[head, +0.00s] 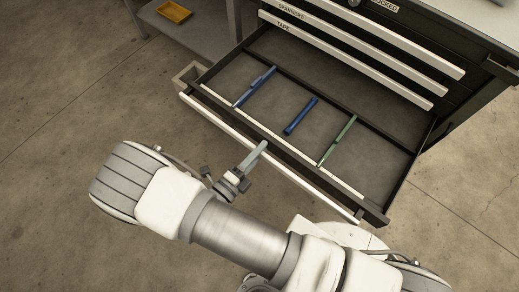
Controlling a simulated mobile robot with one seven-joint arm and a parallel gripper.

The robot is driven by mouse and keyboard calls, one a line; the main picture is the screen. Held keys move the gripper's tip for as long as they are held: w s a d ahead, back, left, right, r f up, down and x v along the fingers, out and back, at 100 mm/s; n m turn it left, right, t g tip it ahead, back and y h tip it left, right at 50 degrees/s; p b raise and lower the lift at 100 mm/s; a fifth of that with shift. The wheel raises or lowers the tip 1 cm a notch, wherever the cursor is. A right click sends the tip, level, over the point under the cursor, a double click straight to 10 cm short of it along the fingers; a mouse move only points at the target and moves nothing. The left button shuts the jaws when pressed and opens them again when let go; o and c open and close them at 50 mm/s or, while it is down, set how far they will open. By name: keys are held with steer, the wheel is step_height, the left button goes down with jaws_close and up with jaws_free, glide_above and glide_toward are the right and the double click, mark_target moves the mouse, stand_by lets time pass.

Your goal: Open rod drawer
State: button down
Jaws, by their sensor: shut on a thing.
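A dark, wide drawer (376,165) in the cabinet's lower part stands pulled out, its inside showing. No label can be read on it. My gripper (257,153) is at the middle of this front, shut on the handle. The exact contact is partly hidden by the fingers.
Above the open drawer are shut drawers labelled SPANNERS (350,43) and TAPE (340,61). A label ending in "OCKED" (384,5) sits higher up. A grey shelf (190,28) with a yellow tray (174,12) stands at upper left. The concrete floor at left is clear.

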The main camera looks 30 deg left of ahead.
steer(key=c, duration=0.6)
jaws_free()
steer(key=shift+o, duration=0.2)
steer(key=shift+s, duration=0.1)
